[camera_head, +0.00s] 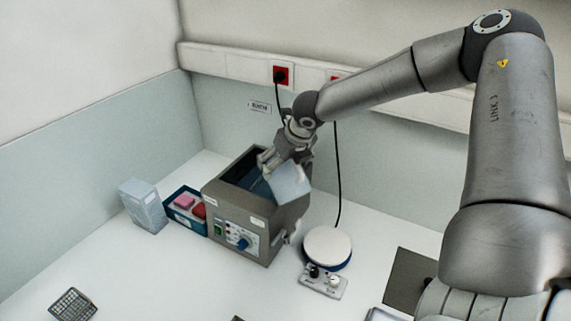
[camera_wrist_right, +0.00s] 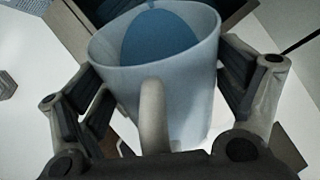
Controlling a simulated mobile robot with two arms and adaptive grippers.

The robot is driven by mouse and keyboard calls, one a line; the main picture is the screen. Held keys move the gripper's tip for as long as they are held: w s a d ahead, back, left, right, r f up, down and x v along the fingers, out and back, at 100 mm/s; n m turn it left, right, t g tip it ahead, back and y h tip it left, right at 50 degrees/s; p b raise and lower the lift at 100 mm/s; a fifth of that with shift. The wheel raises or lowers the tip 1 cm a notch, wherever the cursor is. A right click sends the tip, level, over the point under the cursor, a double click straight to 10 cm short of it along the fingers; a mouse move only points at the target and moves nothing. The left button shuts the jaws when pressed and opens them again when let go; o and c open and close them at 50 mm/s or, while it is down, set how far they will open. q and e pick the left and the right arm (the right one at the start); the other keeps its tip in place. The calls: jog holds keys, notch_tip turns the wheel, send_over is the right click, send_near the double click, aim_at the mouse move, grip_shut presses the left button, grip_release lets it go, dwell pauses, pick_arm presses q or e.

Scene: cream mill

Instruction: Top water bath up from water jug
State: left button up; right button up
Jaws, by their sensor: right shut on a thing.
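The water bath (camera_head: 222,200) is a grey-brown box with an open top and a control panel on its front, on the white bench. My right gripper (camera_head: 282,162) is shut on the water jug (camera_head: 290,184), a pale translucent vessel, and holds it tilted over the right part of the bath's opening. In the right wrist view the jug (camera_wrist_right: 190,95) sits between the two fingers, its handle towards the camera, with blue water inside. The blue reaches near the rim at the far side. Whether water is running out is hidden. My left gripper is not in view.
A blue tray (camera_head: 172,211) with pink and red items and a pale blue box (camera_head: 143,206) stand left of the bath. A round white-topped device (camera_head: 327,248) stands to its right. A wire basket (camera_head: 72,306) lies front left. Black cables hang from the wall sockets.

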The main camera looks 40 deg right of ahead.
jog(key=shift+w+d+r+g, duration=0.2)
jog(key=shift+w+r+g, duration=0.2)
jog(key=shift+g, duration=0.2)
jog(key=shift+w+a+r+g, duration=0.15)
jog(key=shift+w+g, duration=0.15)
jog(key=shift+g, duration=0.3)
dwell(3.7)
